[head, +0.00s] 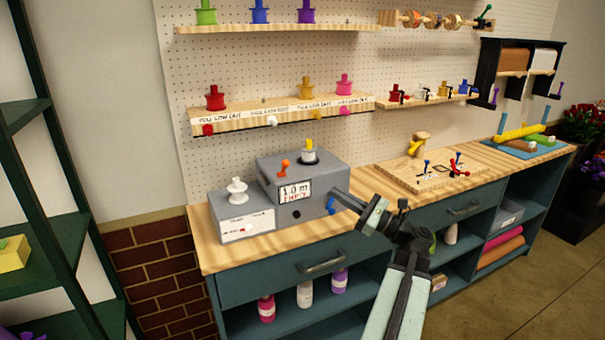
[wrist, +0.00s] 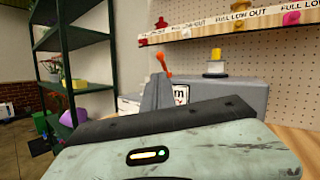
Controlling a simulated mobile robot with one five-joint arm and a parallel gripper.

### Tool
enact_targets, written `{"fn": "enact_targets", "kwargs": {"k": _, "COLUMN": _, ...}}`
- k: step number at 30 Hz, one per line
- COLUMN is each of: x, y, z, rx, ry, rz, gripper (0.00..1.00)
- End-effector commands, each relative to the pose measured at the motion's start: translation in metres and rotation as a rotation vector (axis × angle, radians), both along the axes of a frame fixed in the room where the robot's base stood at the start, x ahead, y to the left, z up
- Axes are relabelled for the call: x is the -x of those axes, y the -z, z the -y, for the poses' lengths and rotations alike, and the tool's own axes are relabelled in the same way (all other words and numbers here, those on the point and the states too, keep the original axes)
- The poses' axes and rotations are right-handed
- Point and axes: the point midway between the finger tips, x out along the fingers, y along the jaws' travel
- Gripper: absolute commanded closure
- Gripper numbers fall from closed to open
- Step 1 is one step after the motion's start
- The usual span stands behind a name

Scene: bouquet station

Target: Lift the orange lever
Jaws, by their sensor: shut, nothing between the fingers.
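In the wrist view the orange lever (wrist: 162,61) shows just above and beyond my fingers. My gripper (head: 338,199) is shut and empty at the right front side of the grey box, lower than the lever and to its right. In the wrist view my gripper (wrist: 158,80) points toward the box, and its fingers hide part of it.
A white-knobbed smaller box (head: 240,222) stands left of the grey box. A yellow-and-white spool (head: 309,152) sits on the grey box behind the lever. A shelf (head: 285,112) with knobs hangs above. A wooden board with small levers (head: 440,172) lies right on the bench.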

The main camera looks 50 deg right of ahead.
Motion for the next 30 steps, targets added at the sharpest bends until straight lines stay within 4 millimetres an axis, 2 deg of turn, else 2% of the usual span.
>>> {"fn": "enact_targets", "kwargs": {"k": 5, "x": -0.016, "y": -0.008, "z": -0.004, "rx": 0.000, "ry": -0.003, "rz": -0.001, "gripper": 1.00}}
{"fn": "enact_targets", "kwargs": {"k": 15, "x": -0.084, "y": -0.032, "z": -0.019, "rx": 0.000, "ry": -0.003, "rz": -0.001, "gripper": 1.00}}
{"fn": "enact_targets", "kwargs": {"k": 21, "x": -0.116, "y": -0.041, "z": -0.026, "rx": 0.000, "ry": -0.001, "rz": 0.000, "gripper": 1.00}}
{"fn": "enact_targets", "kwargs": {"k": 25, "x": -0.126, "y": -0.043, "z": -0.029, "rx": 0.000, "ry": -0.001, "rz": 0.000, "gripper": 1.00}}
{"fn": "enact_targets", "kwargs": {"k": 30, "x": -0.130, "y": -0.044, "z": -0.029, "rx": 0.000, "ry": 0.001, "rz": -0.001, "gripper": 1.00}}
